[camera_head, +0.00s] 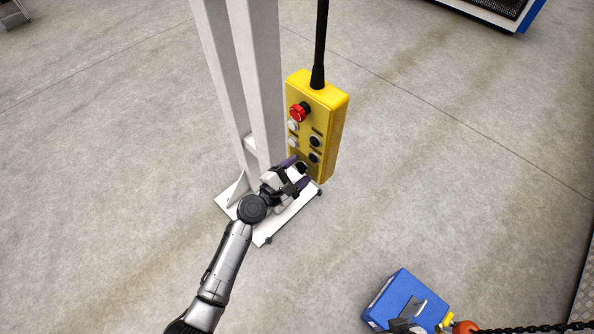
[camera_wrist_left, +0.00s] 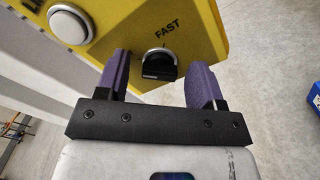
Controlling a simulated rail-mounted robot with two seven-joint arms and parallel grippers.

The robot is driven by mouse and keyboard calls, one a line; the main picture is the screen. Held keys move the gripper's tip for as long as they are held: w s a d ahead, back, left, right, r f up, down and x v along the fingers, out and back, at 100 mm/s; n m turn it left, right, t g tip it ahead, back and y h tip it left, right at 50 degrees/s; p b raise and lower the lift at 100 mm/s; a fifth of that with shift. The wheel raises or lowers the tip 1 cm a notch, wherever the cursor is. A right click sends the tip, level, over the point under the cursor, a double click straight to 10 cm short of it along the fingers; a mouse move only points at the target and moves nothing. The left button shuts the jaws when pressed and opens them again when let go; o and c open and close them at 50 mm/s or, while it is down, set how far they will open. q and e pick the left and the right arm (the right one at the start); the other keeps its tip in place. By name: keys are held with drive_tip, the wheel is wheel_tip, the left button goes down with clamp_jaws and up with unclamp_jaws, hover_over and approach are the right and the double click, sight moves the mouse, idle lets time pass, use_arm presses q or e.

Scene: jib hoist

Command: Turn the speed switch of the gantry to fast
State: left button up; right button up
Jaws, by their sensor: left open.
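The yellow pendant control box (camera_head: 325,119) hangs upright from a black cable beside a white post. The speed switch (camera_wrist_left: 158,64) is a black knob in a silver ring near the box's lower end. The printed word FAST (camera_wrist_left: 167,31) is beside it; I cannot tell which setting the knob points to. My left gripper (camera_head: 297,173) is at the lower face of the box and hides the switch in the head view. In the left wrist view, its two purple fingers (camera_wrist_left: 160,72) are open, one on each side of the knob, with gaps visible.
A red button (camera_head: 299,112) and several white and black buttons are higher on the box. The white post (camera_head: 258,70) stands close left on its base plate (camera_head: 273,229). A blue box (camera_head: 402,297) and a chain (camera_head: 530,328) are at lower right.

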use_arm(q)
drive_tip(key=shift+c, duration=0.2)
drive_tip(key=c, duration=0.9)
